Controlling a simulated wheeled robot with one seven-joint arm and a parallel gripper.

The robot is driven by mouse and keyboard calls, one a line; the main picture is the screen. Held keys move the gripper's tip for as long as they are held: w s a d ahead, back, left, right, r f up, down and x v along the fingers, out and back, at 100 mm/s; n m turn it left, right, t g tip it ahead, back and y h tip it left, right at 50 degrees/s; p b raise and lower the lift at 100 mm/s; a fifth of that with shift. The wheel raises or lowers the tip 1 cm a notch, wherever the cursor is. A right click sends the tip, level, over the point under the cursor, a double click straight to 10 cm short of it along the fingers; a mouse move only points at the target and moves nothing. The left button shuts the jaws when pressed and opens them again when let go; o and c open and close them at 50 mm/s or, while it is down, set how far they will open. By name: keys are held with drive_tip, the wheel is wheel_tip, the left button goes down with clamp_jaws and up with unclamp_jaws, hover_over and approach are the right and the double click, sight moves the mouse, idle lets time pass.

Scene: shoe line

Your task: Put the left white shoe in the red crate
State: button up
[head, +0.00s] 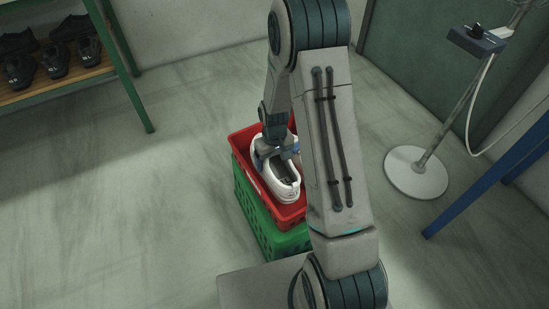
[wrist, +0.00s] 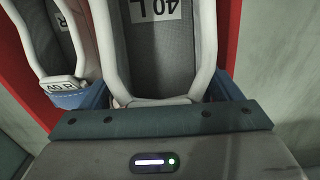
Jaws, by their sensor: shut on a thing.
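The left white shoe (wrist: 207,45), with "40 L" on its grey insole, is between the blue fingers of my gripper (wrist: 156,95). My gripper is shut on it at the heel end. In the head view the white shoe (head: 287,192) shows over the red crate (head: 299,213), within its rim as seen from here, below my gripper (head: 275,152). I cannot tell whether it touches the crate floor. A second white shoe (wrist: 36,40), marked "40 R", lies close on its left in the wrist view. My arm hides the crate's right part.
The red crate sits on a green crate (head: 262,226). A shelf (head: 68,82) with dark shoes stands at the upper left. A stand with a round white base (head: 416,173) and a blue leg (head: 485,178) are at right. The floor at left is clear.

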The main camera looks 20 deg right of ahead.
drive_tip(key=shift+f+b, duration=2)
drive_tip(key=shift+f, duration=1.2)
drive_tip(key=o, duration=1.1)
wheel_tip(320, 180, up, 14)
drive_tip(key=p, duration=0.5)
wheel_tip(320, 180, up, 11)
drive_tip(key=p, duration=0.6)
hover_over(274, 168)
drive_tip(key=s, duration=0.2)
drive_tip(key=s+r+t+p, duration=0.1)
drive_tip(key=s+r+p, duration=0.5)
drive_tip(key=r, duration=0.6)
drive_tip(key=s+r+m+t+p, duration=0.1)
drive_tip(key=s+r+p, duration=0.5)
drive_tip(key=r+p, duration=0.3)
drive_tip(key=s+r+m+p, duration=0.1)
drive_tip(key=s+r+p, duration=0.5)
drive_tip(key=r, duration=1.1)
drive_tip(key=shift+r+t+p, duration=0.2)
drive_tip(key=shift+t+p, duration=0.2)
drive_tip(key=shift+p, duration=0.65)
